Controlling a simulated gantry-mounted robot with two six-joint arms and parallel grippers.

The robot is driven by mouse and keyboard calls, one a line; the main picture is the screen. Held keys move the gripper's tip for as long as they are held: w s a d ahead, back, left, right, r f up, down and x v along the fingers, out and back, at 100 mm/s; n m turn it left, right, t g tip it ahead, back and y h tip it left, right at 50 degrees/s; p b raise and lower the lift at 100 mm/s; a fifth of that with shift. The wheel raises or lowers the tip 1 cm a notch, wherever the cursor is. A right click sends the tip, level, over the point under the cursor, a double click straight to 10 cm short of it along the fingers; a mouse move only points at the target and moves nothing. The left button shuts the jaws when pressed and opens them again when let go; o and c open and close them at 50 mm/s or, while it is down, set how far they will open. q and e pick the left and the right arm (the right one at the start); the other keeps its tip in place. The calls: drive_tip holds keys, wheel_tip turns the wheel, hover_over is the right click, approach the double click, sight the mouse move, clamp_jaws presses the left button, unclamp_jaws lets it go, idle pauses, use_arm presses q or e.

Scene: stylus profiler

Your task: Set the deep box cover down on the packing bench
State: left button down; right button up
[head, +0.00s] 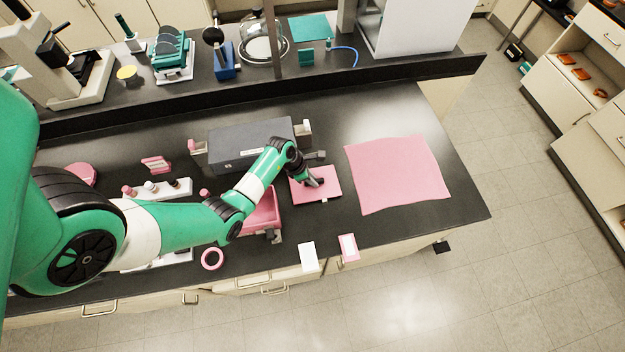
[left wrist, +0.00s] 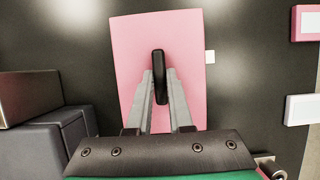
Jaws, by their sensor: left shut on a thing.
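The deep box cover (head: 327,177) is a flat pink plate with a dark upright handle. My left gripper (head: 314,182) is shut on that handle. In the left wrist view the cover (left wrist: 132,50) lies ahead of the left gripper (left wrist: 160,78), whose fingers close on either side of the black handle. The cover is over the black packing bench (head: 350,113), between the grey case and the pink mat; I cannot tell whether it touches the bench. A pink open box (head: 264,213) stands to its left, partly hidden by my arm. My right gripper is not in view.
A long grey case (head: 238,145) stands behind and left of the cover. A pink mat (head: 397,173) lies to the right. A white card (head: 308,257) and a pink-edged card (head: 348,247) lie at the front edge. Bare bench surrounds the mat.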

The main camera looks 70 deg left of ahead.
use_arm(q)
drive_tip(key=c, duration=0.8)
unclamp_jaws()
drive_tip(key=shift+f, duration=0.1)
drive_tip(key=shift+r, duration=0.3)
drive_tip(key=p+v, duration=0.4)
drive_tip(key=v, duration=0.7)
drive_tip(key=shift+s+r, duration=0.2)
drive_tip(key=shift+r, duration=0.1)
